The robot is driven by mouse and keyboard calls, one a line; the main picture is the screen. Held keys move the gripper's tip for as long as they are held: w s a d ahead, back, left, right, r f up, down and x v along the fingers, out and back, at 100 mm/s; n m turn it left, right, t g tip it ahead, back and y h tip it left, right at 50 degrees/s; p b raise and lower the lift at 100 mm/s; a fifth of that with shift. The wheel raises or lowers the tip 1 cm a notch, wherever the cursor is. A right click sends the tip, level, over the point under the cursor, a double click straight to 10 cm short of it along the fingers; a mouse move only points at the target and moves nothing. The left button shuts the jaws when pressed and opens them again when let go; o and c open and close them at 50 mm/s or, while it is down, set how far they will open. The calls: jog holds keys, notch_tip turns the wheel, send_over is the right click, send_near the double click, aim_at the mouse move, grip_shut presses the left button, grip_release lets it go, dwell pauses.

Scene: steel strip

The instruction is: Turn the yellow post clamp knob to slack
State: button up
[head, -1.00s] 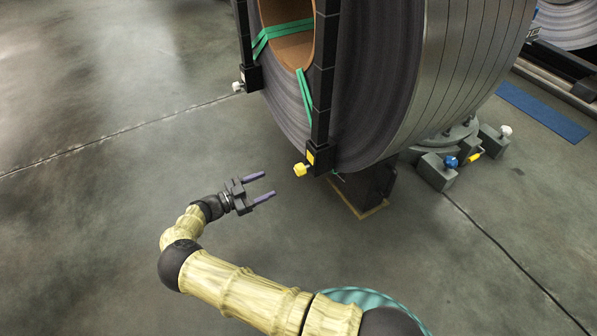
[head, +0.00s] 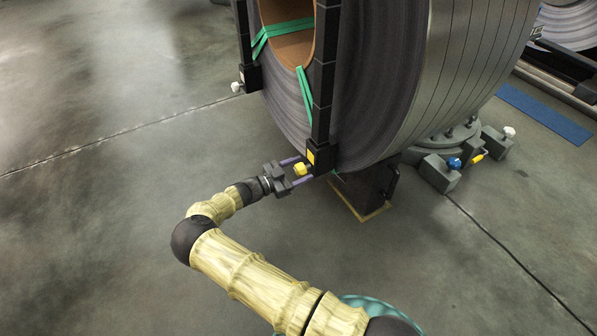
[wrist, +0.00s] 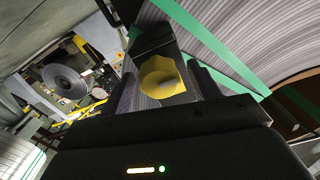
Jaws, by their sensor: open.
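The yellow post clamp knob (head: 301,169) sticks out at the foot of the near black post (head: 322,100), beside a yellow label. My gripper (head: 297,170) is open, with its purple fingers on either side of the knob. In the wrist view the knob (wrist: 160,77) shows its lobed yellow face between the two dark fingers (wrist: 162,88). Gaps seem to remain on both sides; whether either finger touches it I cannot tell.
A white knob (head: 236,87) sits at the foot of the far post. The large steel strip coil (head: 375,90) with green straps stands behind the posts. A blue knob (head: 454,163) and a yellow handle lie right of it. The floor at left is clear.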

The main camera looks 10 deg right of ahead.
jog(key=c, duration=1)
jog(key=shift+o, duration=0.2)
